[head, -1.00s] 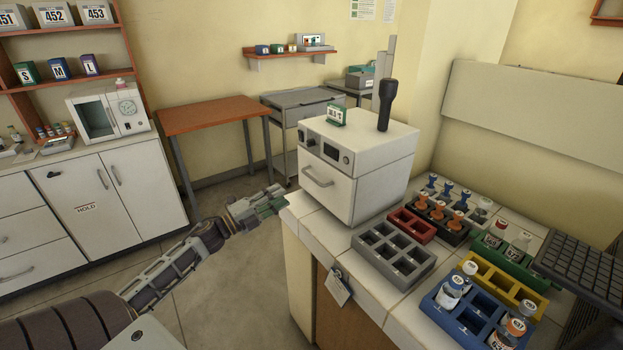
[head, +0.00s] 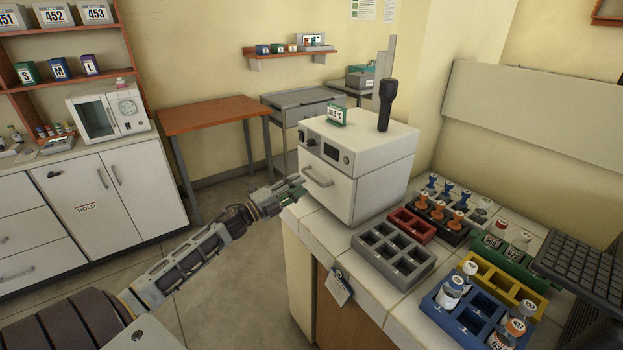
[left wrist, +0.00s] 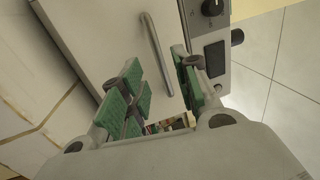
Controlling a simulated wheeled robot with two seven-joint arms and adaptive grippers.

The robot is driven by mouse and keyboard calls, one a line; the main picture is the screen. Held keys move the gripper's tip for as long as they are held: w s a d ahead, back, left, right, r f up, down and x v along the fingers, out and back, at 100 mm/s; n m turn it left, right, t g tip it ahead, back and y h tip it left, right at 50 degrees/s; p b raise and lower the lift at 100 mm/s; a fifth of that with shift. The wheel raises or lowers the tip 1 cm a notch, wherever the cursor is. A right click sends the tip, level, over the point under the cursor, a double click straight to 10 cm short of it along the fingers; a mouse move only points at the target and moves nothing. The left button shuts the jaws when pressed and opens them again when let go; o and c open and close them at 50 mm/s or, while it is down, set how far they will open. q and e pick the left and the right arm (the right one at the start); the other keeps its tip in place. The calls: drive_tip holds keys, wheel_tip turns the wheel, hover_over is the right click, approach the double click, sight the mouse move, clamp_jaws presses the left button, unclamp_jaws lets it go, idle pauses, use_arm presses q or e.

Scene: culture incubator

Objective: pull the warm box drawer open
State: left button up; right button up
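The warm box (head: 358,165) is a white cabinet on the tiled counter, with a dark display and knob on its front. Its drawer (head: 325,192) looks shut, with a bar handle (head: 318,177) across the front. My left gripper (head: 298,187) is just in front of the drawer, close to the handle. In the left wrist view the gripper (left wrist: 160,85) is open, its green-padded fingers apart. The handle (left wrist: 157,52) runs between and beyond the fingertips there; I see no finger closed on it. My right gripper is out of view.
A grey rack (head: 393,250), a red rack (head: 412,225) and several coloured racks with bottles stand on the counter right of the box. A green-framed display (head: 337,116) and a dark upright tool (head: 386,104) stand on the box. The floor left of the counter is clear.

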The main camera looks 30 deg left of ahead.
sight(311, 176)
use_arm(q)
drive_tip(key=shift+x, duration=3.05)
drive_tip(key=shift+c, duration=0.5)
clamp_jaws()
